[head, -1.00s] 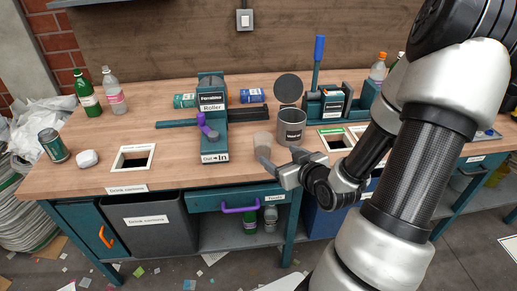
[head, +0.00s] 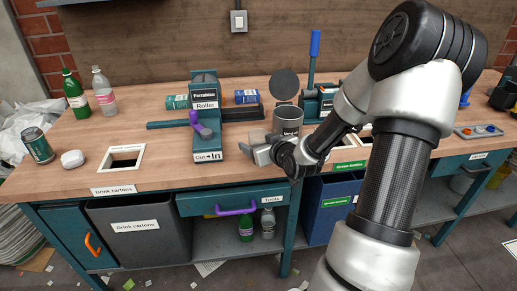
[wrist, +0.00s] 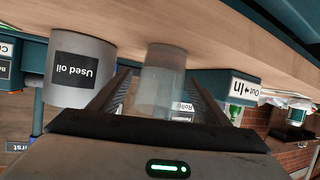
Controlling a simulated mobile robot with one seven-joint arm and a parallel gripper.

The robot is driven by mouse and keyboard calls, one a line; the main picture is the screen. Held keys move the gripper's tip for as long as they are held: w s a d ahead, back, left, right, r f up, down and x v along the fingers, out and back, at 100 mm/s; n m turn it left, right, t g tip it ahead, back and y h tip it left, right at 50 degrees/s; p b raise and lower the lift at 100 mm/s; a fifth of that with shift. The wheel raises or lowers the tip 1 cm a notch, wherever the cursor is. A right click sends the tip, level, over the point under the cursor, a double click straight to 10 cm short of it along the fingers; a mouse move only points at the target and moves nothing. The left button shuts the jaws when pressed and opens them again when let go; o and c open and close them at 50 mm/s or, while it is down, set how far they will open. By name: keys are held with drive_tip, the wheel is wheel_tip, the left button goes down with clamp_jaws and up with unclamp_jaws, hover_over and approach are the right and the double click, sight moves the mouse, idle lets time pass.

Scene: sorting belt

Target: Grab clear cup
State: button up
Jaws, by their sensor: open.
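The clear cup (wrist: 163,82) is a translucent, frosted cup standing on the wooden bench. In the wrist view it lies between the two fingers of my gripper (wrist: 160,88), which are apart, with a gap visible around it. Whether a finger touches it I cannot tell. In the head view my gripper (head: 257,153) is low at the front of the bench, and the cup (head: 257,136) shows small and faint just behind the fingers, partly hidden.
A grey "Used oil" can (wrist: 82,72) stands close beside the cup; it is also in the head view (head: 288,120). The roller machine (head: 206,115) stands just left of my gripper. A drink cartons opening (head: 124,158) is cut in the bench at left.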

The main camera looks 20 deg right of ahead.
drive_tip(key=b+x, duration=0.1)
drive_tip(key=x, duration=0.3)
drive_tip(key=shift+w+f, duration=0.1)
drive_tip(key=c, duration=1.1)
drive_tip(key=shift+c, duration=0.2)
